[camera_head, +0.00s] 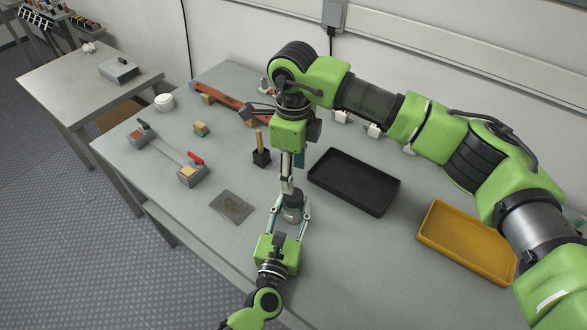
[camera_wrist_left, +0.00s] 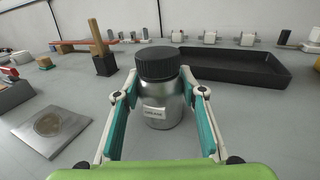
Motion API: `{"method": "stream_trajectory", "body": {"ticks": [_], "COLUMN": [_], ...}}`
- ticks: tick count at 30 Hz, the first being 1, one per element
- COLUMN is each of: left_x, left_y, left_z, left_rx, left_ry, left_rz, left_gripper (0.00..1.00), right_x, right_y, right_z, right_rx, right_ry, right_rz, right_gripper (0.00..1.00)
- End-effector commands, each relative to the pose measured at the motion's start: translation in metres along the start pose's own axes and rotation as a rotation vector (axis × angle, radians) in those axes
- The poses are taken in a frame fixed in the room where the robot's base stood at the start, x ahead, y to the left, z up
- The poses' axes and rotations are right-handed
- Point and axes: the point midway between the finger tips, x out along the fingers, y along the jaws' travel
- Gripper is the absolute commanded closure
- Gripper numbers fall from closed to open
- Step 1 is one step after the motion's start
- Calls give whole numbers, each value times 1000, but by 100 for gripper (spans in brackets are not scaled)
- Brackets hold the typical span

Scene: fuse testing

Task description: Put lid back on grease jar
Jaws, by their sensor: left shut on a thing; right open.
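The grease jar (camera_wrist_left: 161,108) is a silver metal jar with a pale label, upright on the grey table in the left wrist view. Its black ribbed lid (camera_wrist_left: 157,63) sits on top and looks level; how tightly it is seated cannot be told. The jar also shows in the head view (camera_head: 292,215), partly covered. My left gripper (camera_wrist_left: 160,92) is shut on the jar's body, one teal-padded finger on each side. My right gripper (camera_head: 287,187) points down above the jar in the head view, open and apparently empty, seen edge-on. It is not seen in the left wrist view.
A black tray (camera_head: 317,177) lies right of the jar and a yellow tray (camera_head: 426,238) farther right. A wooden-handled brush (camera_head: 261,156) stands behind left. The front table area is clear.

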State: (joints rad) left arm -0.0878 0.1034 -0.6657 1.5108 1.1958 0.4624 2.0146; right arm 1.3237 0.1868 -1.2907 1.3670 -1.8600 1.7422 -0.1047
Motion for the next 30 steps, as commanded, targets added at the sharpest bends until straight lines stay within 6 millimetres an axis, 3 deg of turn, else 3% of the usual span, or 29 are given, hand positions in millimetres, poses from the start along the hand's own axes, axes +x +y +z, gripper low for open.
{"method": "stream_trajectory", "body": {"ticks": [6,17,30], "left_x": [0,0,0], "left_y": [0,0,0], "left_z": [0,0,0], "left_rx": [0,0,0], "left_ry": [0,0,0], "left_rz": [0,0,0], "left_gripper": [100,100,100], "right_x": [-2,0,58], "right_y": [0,0,1], "right_z": [0,0,0], "right_rx": [-108,-111,-109], "right_ry": [0,0,1], "right_rz": [0,1,3], "right_gripper": [53,53,53]}}
